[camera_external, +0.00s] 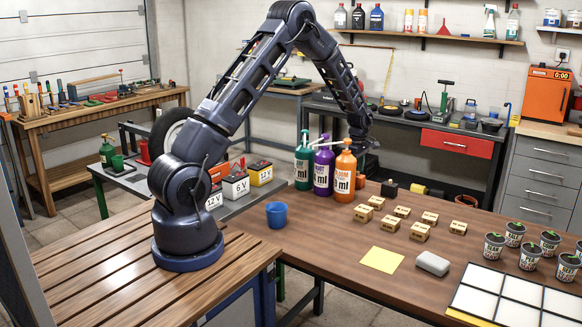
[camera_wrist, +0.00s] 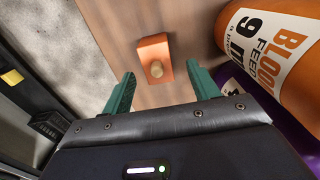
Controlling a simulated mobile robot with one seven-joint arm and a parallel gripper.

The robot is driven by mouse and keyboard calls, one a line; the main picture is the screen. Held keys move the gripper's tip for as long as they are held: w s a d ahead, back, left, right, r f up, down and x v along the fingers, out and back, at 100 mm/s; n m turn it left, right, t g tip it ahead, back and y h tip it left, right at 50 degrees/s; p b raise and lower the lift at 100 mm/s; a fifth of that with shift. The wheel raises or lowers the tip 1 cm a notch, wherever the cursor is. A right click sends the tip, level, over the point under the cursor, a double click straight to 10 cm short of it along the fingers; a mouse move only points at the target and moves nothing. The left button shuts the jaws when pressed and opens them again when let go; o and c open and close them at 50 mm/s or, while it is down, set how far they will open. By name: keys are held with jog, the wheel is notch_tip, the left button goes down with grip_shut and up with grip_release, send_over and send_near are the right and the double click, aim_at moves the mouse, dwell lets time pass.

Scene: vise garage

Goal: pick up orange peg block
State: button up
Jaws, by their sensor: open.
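The orange peg block (camera_wrist: 152,49) lies on the brown tabletop in the wrist view, with a round tan peg on it. My gripper (camera_wrist: 160,70) is open and empty. Its two teal fingers are spread, and the block shows beyond and between their tips, apart from both. In the external view, my gripper (camera_external: 366,146) is above the table just behind and right of the orange pump bottle. A small orange patch, likely the peg block (camera_external: 360,182), shows low beside that bottle, mostly hidden.
The orange bottle (camera_external: 345,172), purple bottle (camera_external: 322,172) and green bottle (camera_external: 303,168) stand close to the gripper. In the wrist view, the orange bottle (camera_wrist: 285,60) is near the right finger. Several small wooden blocks (camera_external: 391,223) and a black block (camera_external: 389,189) are on the table.

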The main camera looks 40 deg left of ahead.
aim_at(357, 175)
jog(key=f, duration=0.5)
jog(key=shift+w+d, duration=0.15)
jog(key=shift+d, duration=0.05)
jog(key=shift+c, duration=0.2)
jog(key=c, duration=1)
